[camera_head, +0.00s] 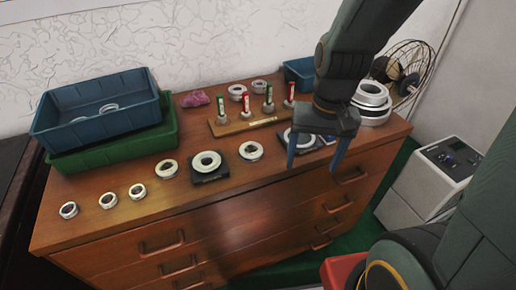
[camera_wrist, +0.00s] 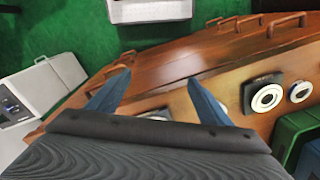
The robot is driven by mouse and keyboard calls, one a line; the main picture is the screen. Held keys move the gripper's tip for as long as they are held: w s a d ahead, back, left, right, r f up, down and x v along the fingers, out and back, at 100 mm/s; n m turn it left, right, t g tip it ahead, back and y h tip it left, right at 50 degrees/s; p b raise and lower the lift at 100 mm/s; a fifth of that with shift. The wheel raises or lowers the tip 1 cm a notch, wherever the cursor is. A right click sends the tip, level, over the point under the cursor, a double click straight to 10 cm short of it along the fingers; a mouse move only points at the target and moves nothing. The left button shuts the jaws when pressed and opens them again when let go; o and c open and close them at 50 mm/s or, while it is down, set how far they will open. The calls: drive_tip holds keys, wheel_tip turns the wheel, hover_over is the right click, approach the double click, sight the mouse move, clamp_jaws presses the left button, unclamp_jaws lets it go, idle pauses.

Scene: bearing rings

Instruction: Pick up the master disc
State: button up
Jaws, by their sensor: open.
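No label marks the master disc. Two pale discs lie on dark square pads on the wooden dresser (camera_head: 240,205). One disc (camera_head: 207,162) is in the middle; it appears to be the disc on a dark pad in the wrist view (camera_wrist: 267,97). The other disc (camera_head: 288,136) is farther right, partly hidden by my gripper (camera_head: 313,166). My gripper is open and empty, fingers pointing down, above the dresser's front right part. In the wrist view its fingers (camera_wrist: 158,80) are spread, and a pale sliver (camera_wrist: 155,115) shows just above the gripper body.
Several loose rings (camera_head: 167,169) lie along the front left. A wooden stand (camera_head: 228,126) with red and green-topped gauges stands behind the pads. Blue (camera_head: 95,128) and green (camera_head: 115,149) crates are stacked at back left. Stacked rings (camera_head: 372,104) stand right of my gripper.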

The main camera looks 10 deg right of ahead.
drive_tip(key=w+a+r+m+y+p, duration=0.1)
drive_tip(key=w+a+r+m+p, duration=0.1)
drive_tip(key=w+a+m+p, duration=0.55)
drive_tip(key=m+y+p, duration=0.1)
drive_tip(key=m+p, duration=0.1)
drive_tip(key=m, duration=0.9)
approach(251, 149)
drive_tip(key=shift+s+d+t, duration=0.3)
drive_tip(key=shift+s+d, duration=0.1)
drive_tip(key=shift+s, duration=0.35)
drive_tip(key=shift+w+a+f+m, duration=0.15)
drive_tip(key=shift+f+m, duration=0.05)
drive_tip(key=shift+m, duration=0.05)
drive_tip(key=shift+w+p+x, duration=0.1)
drive_tip(key=shift+p+x, duration=0.15)
drive_tip(key=shift+x, duration=1.6)
drive_tip(key=shift+w+p+x, duration=0.15)
drive_tip(key=shift+p+x, duration=0.05)
drive_tip(key=shift+x, duration=1.7)
drive_tip(key=shift+a, duration=0.2)
drive_tip(key=shift+r, duration=0.1)
drive_tip(key=c, duration=1.6)
